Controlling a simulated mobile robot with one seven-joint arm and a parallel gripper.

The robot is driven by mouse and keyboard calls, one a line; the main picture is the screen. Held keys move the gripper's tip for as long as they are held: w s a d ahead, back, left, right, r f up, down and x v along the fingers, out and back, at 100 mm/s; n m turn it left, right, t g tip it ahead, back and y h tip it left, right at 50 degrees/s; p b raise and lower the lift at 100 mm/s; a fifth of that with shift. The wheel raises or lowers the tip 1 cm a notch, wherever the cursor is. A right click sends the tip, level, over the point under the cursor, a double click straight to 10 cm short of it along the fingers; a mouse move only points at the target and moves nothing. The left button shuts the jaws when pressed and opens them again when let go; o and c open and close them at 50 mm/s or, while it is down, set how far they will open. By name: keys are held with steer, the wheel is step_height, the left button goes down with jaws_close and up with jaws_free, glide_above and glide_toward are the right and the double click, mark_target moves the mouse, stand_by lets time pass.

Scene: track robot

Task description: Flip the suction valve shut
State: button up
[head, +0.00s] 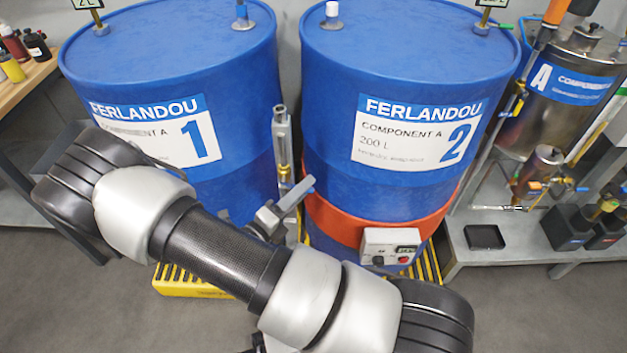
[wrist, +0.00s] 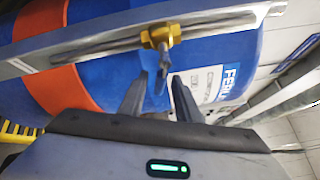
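The suction valve (wrist: 160,36) is a brass fitting on a grey metal pipe, at top centre in the wrist view. A small dark bluish handle (wrist: 162,72) extends from it toward my gripper (wrist: 159,84). The two dark fingers are apart, one on each side of the handle's end. I cannot tell whether either finger touches it. In the head view the pipe (head: 281,125) stands upright between the two blue drums, with brass showing on it.
Drum 1 (head: 175,60) and drum 2 (head: 410,50) stand close on either side of the pipe. Drum 2 has an orange band (head: 340,222) and a control box (head: 390,246). A bench (head: 520,250) with a steel tank (head: 565,95) stands right; shelving with bottles stands left.

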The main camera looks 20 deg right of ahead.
steer(key=x, duration=0.4)
steer(key=shift+w+d, duration=0.25)
steer(key=shift+d, duration=0.05)
jaws_close()
